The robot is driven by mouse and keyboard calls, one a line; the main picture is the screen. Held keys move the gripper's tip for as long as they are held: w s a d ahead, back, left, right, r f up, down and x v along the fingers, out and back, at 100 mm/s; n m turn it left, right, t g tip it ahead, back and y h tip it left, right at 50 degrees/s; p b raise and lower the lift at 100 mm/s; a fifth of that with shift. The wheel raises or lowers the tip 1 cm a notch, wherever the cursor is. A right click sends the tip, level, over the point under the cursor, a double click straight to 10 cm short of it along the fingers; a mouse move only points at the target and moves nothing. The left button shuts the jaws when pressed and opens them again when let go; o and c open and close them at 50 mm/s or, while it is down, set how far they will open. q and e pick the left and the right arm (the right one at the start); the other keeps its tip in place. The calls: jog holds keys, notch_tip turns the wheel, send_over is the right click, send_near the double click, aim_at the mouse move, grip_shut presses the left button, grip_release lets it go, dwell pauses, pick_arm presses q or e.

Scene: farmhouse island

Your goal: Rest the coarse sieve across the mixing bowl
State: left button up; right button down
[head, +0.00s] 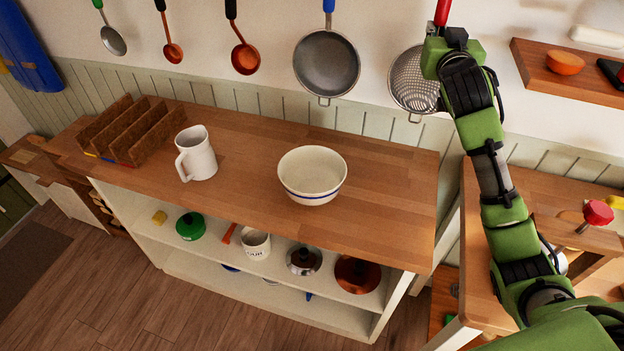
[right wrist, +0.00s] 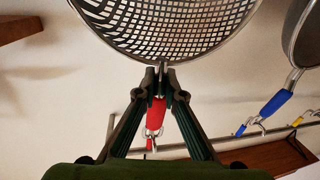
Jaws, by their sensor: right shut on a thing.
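The coarse sieve (head: 408,82) has a wide-holed metal bowl and a red handle, and it is at the wall, upper right in the head view. My right gripper (head: 445,45) is shut on it by the handle. In the right wrist view the fingertips (right wrist: 161,76) close just below the sieve's rim, and the mesh (right wrist: 170,30) fills the top. I cannot tell whether the handle end is still on its hook. The mixing bowl (head: 312,175), cream with a blue band, stands upright and empty on the wooden counter. My left gripper is out of view.
A blue-handled sieve (head: 327,64) hangs left of the coarse one, with several ladles beyond. A white jug (head: 196,154) and a wooden rack (head: 131,130) stand left of the bowl. A wall shelf (head: 570,80) is at right. The counter right of the bowl is clear.

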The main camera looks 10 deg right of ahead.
jog(key=shift+r+p, duration=0.6)
jog(key=shift+r, duration=0.2)
jog(key=shift+s+a, duration=0.1)
jog(key=a+p+v, duration=0.1)
jog(key=v, duration=0.5)
dwell(0.5)
jog(key=shift+a, duration=0.1)
jog(key=shift+s+a+f, duration=0.2)
jog(key=shift+s+a, duration=0.3)
jog(key=shift+s, duration=0.3)
jog(key=shift+s+a+f, duration=0.2)
jog(key=shift+s+a, duration=0.3)
jog(key=shift+s, duration=0.35)
jog(key=shift+s+a+f, duration=0.2)
jog(key=shift+s+a, duration=0.35)
jog(key=shift+s, duration=0.25)
